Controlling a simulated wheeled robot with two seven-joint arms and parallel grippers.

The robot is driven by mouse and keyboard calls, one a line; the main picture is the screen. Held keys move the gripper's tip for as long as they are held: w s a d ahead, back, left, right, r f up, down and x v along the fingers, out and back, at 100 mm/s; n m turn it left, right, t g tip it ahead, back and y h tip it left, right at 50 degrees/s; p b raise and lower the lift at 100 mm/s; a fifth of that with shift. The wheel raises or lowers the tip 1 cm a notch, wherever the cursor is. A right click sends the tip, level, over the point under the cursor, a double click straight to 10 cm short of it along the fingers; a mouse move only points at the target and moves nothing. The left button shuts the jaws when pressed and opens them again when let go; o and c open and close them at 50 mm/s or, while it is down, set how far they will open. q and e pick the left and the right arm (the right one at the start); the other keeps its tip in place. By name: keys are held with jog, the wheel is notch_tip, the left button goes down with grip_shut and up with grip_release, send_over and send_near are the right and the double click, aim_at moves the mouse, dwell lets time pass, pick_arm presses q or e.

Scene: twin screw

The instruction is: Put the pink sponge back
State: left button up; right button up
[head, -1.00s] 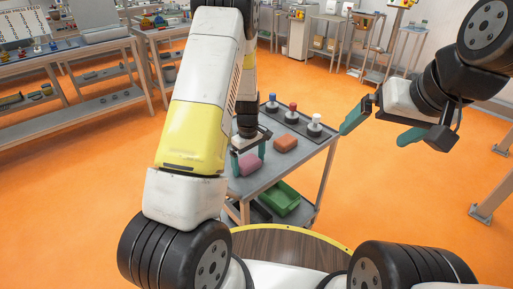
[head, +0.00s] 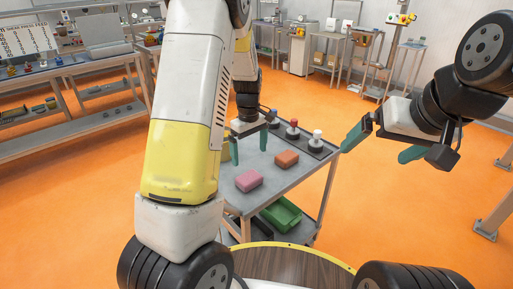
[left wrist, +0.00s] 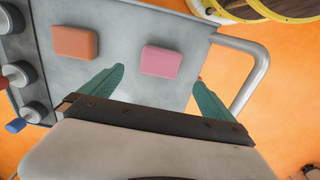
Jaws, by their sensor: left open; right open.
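The pink sponge (head: 249,180) lies on the grey top of the cart (head: 240,204), near its front left part. It also shows in the left wrist view (left wrist: 160,62), with nothing holding it. My left gripper (head: 249,148) is open and empty, above the cart top and behind the sponge in the head view. In the left wrist view, its two green fingers (left wrist: 160,78) point towards the sponge's sides, with a gap on each side. My right gripper (head: 374,153) is open and empty, in the air to the right of the cart.
An orange sponge (head: 287,158) lies behind and right of the pink one. Black bases with a red knob (head: 293,123), a white knob (head: 316,135) and a blue knob (left wrist: 15,125) stand along the far edge. A green bin (head: 283,214) sits on the lower shelf.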

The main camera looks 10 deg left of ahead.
pick_arm(q)
jog(key=s+d+r+m+t+h, duration=0.2)
jog(key=s+r+m+t, duration=0.4)
jog(key=s+r, duration=1.5)
jog(key=s+m, duration=0.3)
jog(key=m, duration=0.2)
jog(key=shift+r, duration=0.4)
